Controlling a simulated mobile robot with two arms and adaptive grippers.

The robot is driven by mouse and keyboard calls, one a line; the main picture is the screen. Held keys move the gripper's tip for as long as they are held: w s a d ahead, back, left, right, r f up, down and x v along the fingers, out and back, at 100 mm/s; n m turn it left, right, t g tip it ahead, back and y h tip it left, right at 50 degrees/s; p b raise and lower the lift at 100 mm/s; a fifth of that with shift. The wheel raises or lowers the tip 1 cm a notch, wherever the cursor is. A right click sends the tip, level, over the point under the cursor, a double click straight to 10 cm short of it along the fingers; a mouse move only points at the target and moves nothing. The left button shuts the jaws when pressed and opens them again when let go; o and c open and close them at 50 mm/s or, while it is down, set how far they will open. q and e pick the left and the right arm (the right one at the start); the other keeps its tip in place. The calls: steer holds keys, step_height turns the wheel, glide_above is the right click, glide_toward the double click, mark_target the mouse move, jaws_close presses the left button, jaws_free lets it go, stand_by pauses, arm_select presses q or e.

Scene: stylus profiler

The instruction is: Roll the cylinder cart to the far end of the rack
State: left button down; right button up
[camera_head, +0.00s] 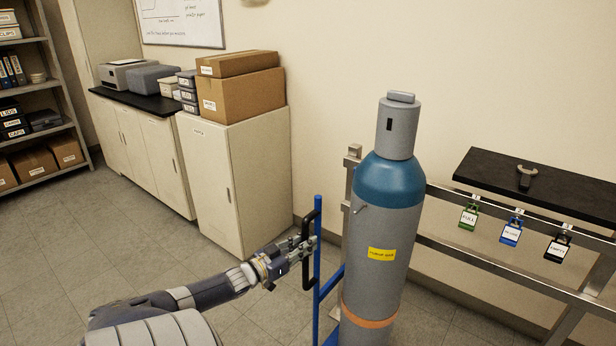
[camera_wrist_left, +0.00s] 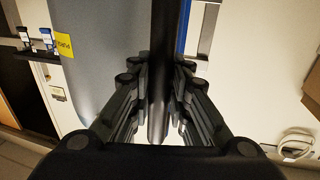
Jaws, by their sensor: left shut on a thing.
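The cylinder cart (camera_head: 317,270) has a blue upright frame with a black handle (camera_head: 307,222). It carries a tall grey gas cylinder (camera_head: 375,230) with a blue shoulder, a grey cap and a yellow label. My left gripper (camera_head: 306,246) is shut on the black handle, left of the cylinder. In the left wrist view the dark handle bar (camera_wrist_left: 163,60) runs between its fingers. The rack (camera_head: 480,266) is a metal rail frame along the wall, behind and to the right of the cylinder. The cart's base is below the picture. My right gripper is not in view.
A black shelf (camera_head: 560,190) above the rack holds a wrench (camera_head: 527,176); green, blue and black tags (camera_head: 511,231) hang below it. A cream cabinet (camera_head: 235,180) with boxes stands behind my left arm. Grey floor (camera_head: 150,250) is clear at left.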

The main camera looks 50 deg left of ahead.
arm_select(q)
steer(key=shift+s+a+f, duration=0.1)
steer(key=shift+s+a, duration=0.05)
steer(key=shift+a, duration=0.2)
steer(key=c, duration=1.5)
jaws_free()
steer(key=shift+s+a, duration=0.15)
steer(key=shift+a, duration=0.1)
steer(key=shift+d, duration=0.1)
steer(key=s, duration=0.8)
steer(key=s+d, duration=0.1)
steer(key=s, duration=0.3)
